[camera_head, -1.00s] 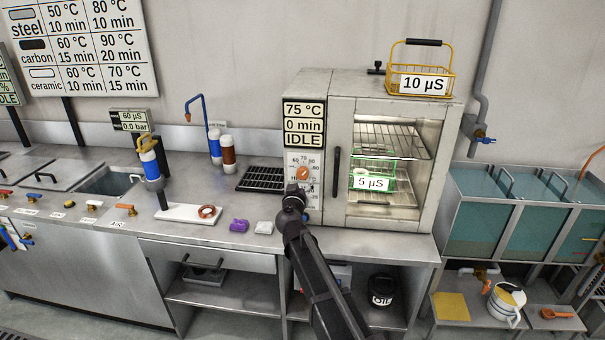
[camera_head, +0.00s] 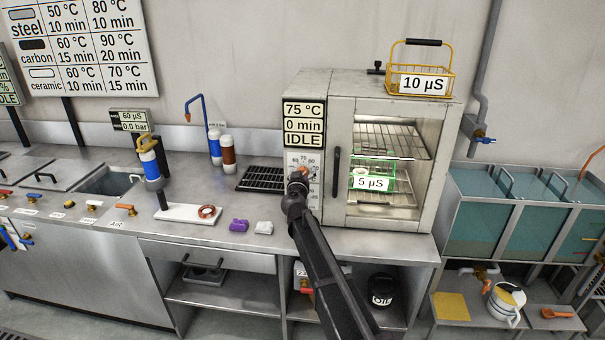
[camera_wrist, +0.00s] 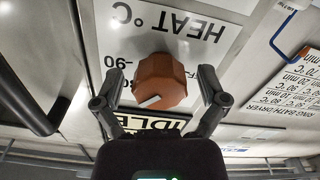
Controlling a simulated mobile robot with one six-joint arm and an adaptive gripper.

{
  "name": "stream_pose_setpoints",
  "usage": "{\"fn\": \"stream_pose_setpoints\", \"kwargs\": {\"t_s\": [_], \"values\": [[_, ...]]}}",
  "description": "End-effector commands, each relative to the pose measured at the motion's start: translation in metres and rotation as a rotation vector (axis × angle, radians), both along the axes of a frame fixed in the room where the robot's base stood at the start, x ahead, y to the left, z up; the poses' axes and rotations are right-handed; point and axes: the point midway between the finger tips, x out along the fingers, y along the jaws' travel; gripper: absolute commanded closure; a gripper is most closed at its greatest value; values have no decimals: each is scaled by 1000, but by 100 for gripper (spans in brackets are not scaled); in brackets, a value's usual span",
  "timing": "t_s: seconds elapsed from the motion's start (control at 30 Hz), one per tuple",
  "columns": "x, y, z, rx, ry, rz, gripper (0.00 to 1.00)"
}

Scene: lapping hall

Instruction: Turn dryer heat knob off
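The dryer (camera_head: 383,91) stands on the bench with its glass door shut. Its display (camera_head: 304,124) reads 75 °C, 0 min, IDLE. The orange heat knob (camera_wrist: 161,81) is on the panel below the display; in the wrist view it sits between my fingers, under upside-down "HEAT °C" lettering. A light pointer mark shows on the knob. In the head view my arm mostly covers the knob. My gripper (camera_wrist: 161,92) is open, one finger on each side of the knob, with visible gaps.
The dryer door handle (camera_head: 336,172) is just right of the panel. Inside is a green basket (camera_head: 385,172) labelled 5 µS. A yellow basket (camera_head: 424,70) labelled 10 µS stands on top. A black grate (camera_head: 262,179) lies left of the dryer.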

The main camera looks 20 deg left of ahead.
Motion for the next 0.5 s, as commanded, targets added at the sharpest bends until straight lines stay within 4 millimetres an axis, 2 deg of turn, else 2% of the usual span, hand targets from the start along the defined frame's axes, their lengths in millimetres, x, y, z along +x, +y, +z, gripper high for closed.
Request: {"fn": "stream_pose_setpoints", "kwargs": {"t_s": [0.03, 0.2, 0.23, 0.27, 0.5], "values": [[0, 0, 0, 0, 0, 0, 26], [0, 0, 0, 0, 0, 0, 76], [0, 0, 0, 0, 0, 0, 85], [0, 0, 0, 0, 0, 0, 90], [0, 0, 0, -7, -2, 0, 90]]}}
